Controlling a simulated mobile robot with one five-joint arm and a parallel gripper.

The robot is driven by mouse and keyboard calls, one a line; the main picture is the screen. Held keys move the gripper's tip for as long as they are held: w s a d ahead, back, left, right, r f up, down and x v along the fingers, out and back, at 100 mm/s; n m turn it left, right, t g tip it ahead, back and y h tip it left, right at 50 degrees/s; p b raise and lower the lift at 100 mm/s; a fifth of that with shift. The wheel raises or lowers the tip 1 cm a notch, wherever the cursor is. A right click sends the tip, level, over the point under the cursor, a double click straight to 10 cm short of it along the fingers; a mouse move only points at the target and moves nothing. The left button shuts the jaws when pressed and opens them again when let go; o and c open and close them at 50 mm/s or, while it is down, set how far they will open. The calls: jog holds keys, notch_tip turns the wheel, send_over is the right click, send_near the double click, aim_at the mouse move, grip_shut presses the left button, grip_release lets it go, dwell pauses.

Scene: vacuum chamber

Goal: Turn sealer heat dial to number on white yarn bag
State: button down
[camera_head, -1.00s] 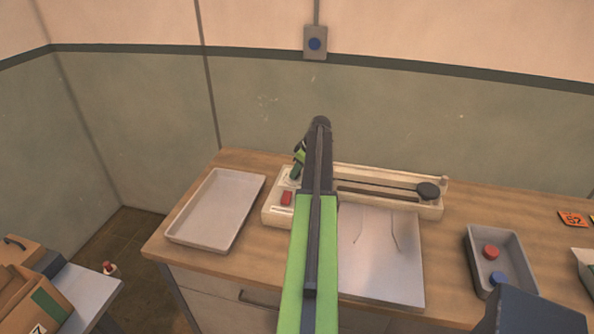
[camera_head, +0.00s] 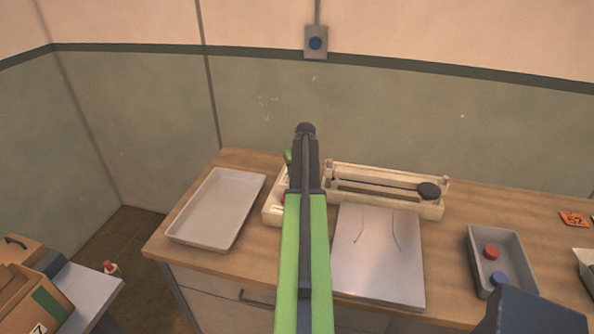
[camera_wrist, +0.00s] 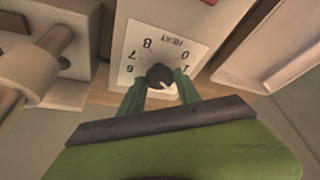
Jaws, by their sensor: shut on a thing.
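The heat sealer (camera_head: 432,211) lies at the back of the wooden bench, with its long bar to the right. Its black heat dial (camera_wrist: 160,75) sits on a white plate (camera_wrist: 122,50) marked HEAT, with 0, 1, 6, 7 and 8 readable and the other numbers hidden. A white pointer mark on the dial faces the lower right of the wrist view. My gripper (camera_wrist: 158,92) has one green finger on each side of the dial and is shut on it. In the head view my arm hides most of the gripper and dial. I cannot make out a white yarn bag.
A pale tray (camera_head: 185,240) lies on the bench at left, and a steel plate (camera_head: 375,285) is in front of the sealer. At right are a grey tray (camera_head: 476,250) with red and blue items and an orange tag (camera_head: 573,218) reading 52. Cardboard boxes (camera_head: 40,300) are lower left.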

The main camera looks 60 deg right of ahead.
jog(key=m, duration=0.2)
jog(key=m+g+h, duration=0.1)
jog(key=m, duration=0.1)
jog(key=m+g, duration=0.1)
jog(key=m, duration=0.1)
jog(key=shift+w+a, duration=0.2)
jog(key=shift+w, duration=0.05)
jog(key=m+g, duration=0.1)
jog(key=m, duration=0.2)
jog(key=m+g, duration=0.1)
jog(key=m, duration=0.1)
jog(key=shift+w+m+h, duration=0.15)
jog(key=shift+m+h, duration=0.15)
jog(key=shift+m, duration=0.1)
jog(key=c, duration=0.9)
grip_release()
jog(key=shift+r, duration=0.1)
jog(key=p+v, duration=1)
jog(key=v, duration=0.1)
jog(key=p+v, duration=0.6)
jog(key=shift+w, duration=0.25)
